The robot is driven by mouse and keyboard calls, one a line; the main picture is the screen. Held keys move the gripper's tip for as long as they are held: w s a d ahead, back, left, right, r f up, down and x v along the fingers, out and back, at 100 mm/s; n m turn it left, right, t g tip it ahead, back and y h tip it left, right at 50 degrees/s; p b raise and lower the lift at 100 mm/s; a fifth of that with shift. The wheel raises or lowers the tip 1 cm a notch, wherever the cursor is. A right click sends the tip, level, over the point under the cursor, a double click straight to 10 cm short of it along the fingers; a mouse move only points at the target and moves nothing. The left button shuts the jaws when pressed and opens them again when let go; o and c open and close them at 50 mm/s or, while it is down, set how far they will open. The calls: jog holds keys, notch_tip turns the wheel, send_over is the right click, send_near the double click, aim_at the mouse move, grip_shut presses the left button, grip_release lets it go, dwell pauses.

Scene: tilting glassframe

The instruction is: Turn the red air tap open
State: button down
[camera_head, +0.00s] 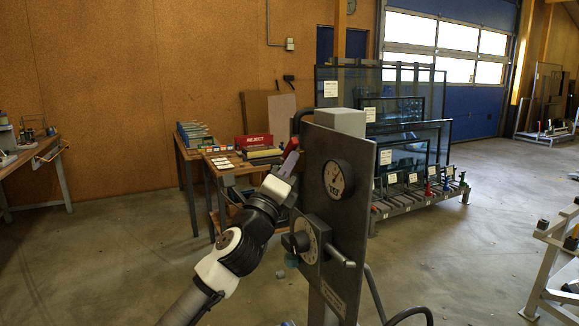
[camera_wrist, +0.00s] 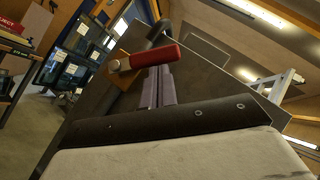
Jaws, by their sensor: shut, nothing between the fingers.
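A dark grey upright panel (camera_head: 330,210) stands in the middle of the head view. The red tap handle (camera_wrist: 153,56) shows in the wrist view, lying nearly level across the picture with a pale end at its left and a brass-coloured part behind it. In the head view a small bit of red (camera_head: 293,144) shows at the panel's upper left edge. My gripper (camera_head: 290,162) is beside that edge. In the wrist view the fingers of my gripper (camera_wrist: 158,74) are together and empty, with their tips just below the red handle. Whether they touch it cannot be told.
The panel carries a round gauge (camera_head: 338,179), a dial (camera_head: 307,240) and a lever (camera_head: 341,256). A hose (camera_head: 375,290) runs low at its right. Behind stand a workbench with a red REJECT sign (camera_head: 254,141) and a rack of glass frames (camera_head: 405,165). Open floor lies at left and right.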

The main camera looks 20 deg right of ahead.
jog(key=shift+r, duration=0.25)
jog(key=shift+w+r+p, duration=0.25)
jog(key=shift+r+p, duration=0.2)
jog(key=shift+r, duration=0.2)
jog(key=shift+w+r+n+y+p, duration=0.1)
jog(key=shift+r+n+y+p, duration=0.3)
jog(key=shift+n+p, duration=0.1)
jog(key=n+y+p, duration=0.1)
jog(key=w+r+n+y+p, duration=0.1)
jog(key=n+p, duration=0.1)
jog(key=n+y+p, duration=0.1)
jog(key=p, duration=0.1)
jog(key=shift+w+a+r+g, duration=0.25)
jog(key=shift+w+g, duration=0.05)
jog(key=shift+w, duration=0.1)
jog(key=shift+w+r, duration=0.1)
